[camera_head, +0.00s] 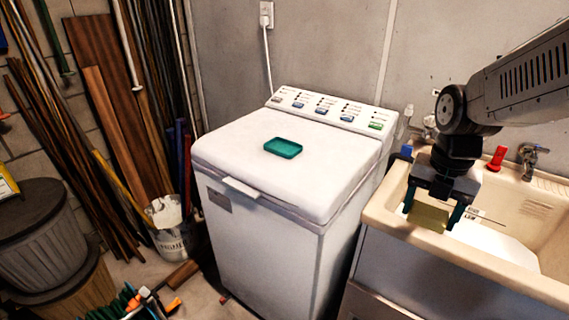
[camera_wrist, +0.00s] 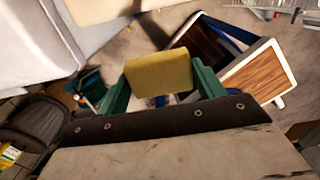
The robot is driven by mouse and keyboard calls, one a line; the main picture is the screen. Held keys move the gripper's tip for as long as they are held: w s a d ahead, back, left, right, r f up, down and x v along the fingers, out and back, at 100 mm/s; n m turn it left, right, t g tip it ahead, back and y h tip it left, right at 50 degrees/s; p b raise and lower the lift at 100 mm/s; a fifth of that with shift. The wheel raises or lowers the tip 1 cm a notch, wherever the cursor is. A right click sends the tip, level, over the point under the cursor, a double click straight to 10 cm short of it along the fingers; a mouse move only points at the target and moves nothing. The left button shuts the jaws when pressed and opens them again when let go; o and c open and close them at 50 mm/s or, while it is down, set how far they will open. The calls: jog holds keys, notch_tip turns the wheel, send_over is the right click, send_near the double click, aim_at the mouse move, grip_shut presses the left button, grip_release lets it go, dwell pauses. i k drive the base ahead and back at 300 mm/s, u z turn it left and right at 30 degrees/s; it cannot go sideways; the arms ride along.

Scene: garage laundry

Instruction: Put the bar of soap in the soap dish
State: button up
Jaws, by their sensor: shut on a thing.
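A yellow bar of soap (camera_head: 428,216) is held between the fingers of my gripper (camera_head: 436,208), above the front rim of the sink at the right in the head view. The soap also shows in the wrist view (camera_wrist: 158,74), with a green finger of my gripper (camera_wrist: 158,92) on each side of it. The gripper is shut on the soap. The teal soap dish (camera_head: 283,148) lies on the white washing machine's lid, left of and apart from my gripper. The dish looks empty. I cannot make out the dish in the wrist view.
The white washing machine (camera_head: 290,180) has a mostly clear lid and a raised control panel (camera_head: 335,108) at its back. The beige sink (camera_head: 520,225) stands to its right, with a red item (camera_head: 497,158) and a blue item (camera_head: 406,152) near its back edge.

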aim_at(283, 148)
jog(key=u, duration=0.5)
jog(key=k, duration=1.2)
jog(key=u, duration=0.8)
jog(key=i, duration=1)
jog(key=z, duration=0.35)
jog(key=i, duration=1)
jog(key=z, duration=0.85)
jog(key=i, duration=0.3)
jog(key=z, duration=0.2)
